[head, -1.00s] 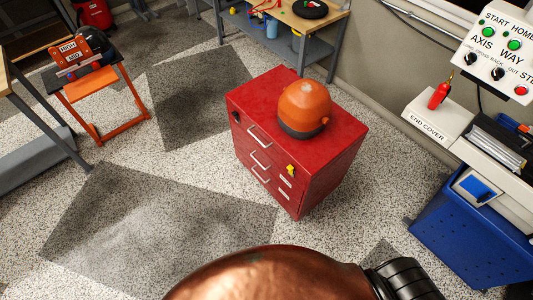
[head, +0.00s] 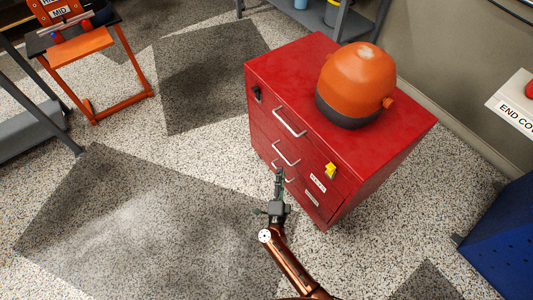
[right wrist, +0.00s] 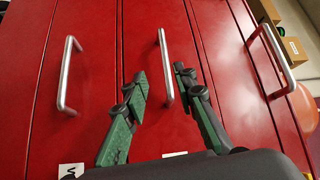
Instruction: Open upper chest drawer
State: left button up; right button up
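The red chest (head: 345,110) stands on the floor with its drawers shut. The upper drawer handle (head: 289,121) is a silver bar near the top of the front; in the right wrist view it is the rightmost handle (right wrist: 272,55). The middle handle (head: 286,153) and a lower handle (head: 284,174) sit below it. My right gripper (head: 279,174) is in front of the lower drawers, below the upper handle. In the right wrist view its green-and-black fingers (right wrist: 160,80) are apart and empty, with the middle handle (right wrist: 164,60) showing between them. My left gripper is not in view.
An orange helmet-like object (head: 352,85) with a dark base stands on the chest. A yellow item (head: 330,170) sticks out of the front's right side. A blue bin (head: 505,240) stands at right, an orange-legged stand (head: 95,75) at left. Floor before the chest is clear.

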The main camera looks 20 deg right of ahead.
aim_at(282, 155)
jog(key=shift+m+h, duration=0.6)
jog(key=shift+m, duration=0.3)
jog(key=b+x, duration=0.2)
jog(key=x, duration=0.6)
jog(key=shift+a+b, duration=0.15)
jog(key=shift+b, duration=0.15)
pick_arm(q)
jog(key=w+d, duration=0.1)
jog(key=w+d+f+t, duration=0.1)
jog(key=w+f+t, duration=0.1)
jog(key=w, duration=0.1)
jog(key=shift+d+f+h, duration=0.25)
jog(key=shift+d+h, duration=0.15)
pick_arm(e)
jog(key=shift+w+r, duration=0.25)
jog(key=shift+w, duration=0.1)
grip_shut()
